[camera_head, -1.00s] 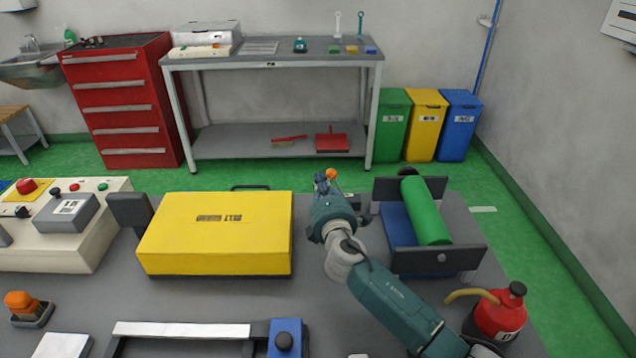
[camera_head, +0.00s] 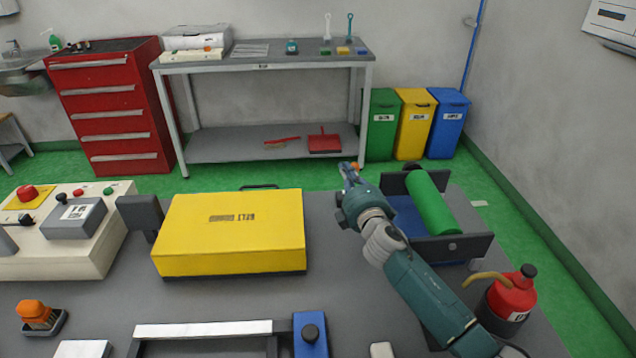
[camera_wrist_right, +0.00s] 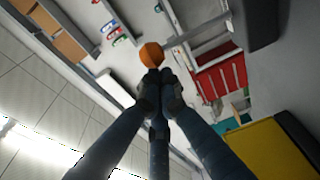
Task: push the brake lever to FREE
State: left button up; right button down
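The brake lever's orange ball knob (camera_head: 355,166) shows just beyond the tip of my right gripper (camera_head: 348,172), between the yellow belt cover (camera_head: 235,232) and the green roller (camera_head: 432,203). The lever's shaft and any FREE marking are hidden or too small to read. In the right wrist view, the knob (camera_wrist_right: 151,54) is right at the ends of the gripper's fingers (camera_wrist_right: 162,82), which are together. It overlaps the tips, and I cannot tell whether they touch it. My left gripper is in neither view.
A cream control panel (camera_head: 105,235) with buttons stands at left. A red oil can (camera_head: 512,298) stands at front right, close to my right arm. A workbench (camera_head: 265,58) and bins stand behind.

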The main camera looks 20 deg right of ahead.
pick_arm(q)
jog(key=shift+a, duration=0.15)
pick_arm(e)
jog(key=shift+s+d, duration=0.1)
jog(key=shift+d, duration=0.55)
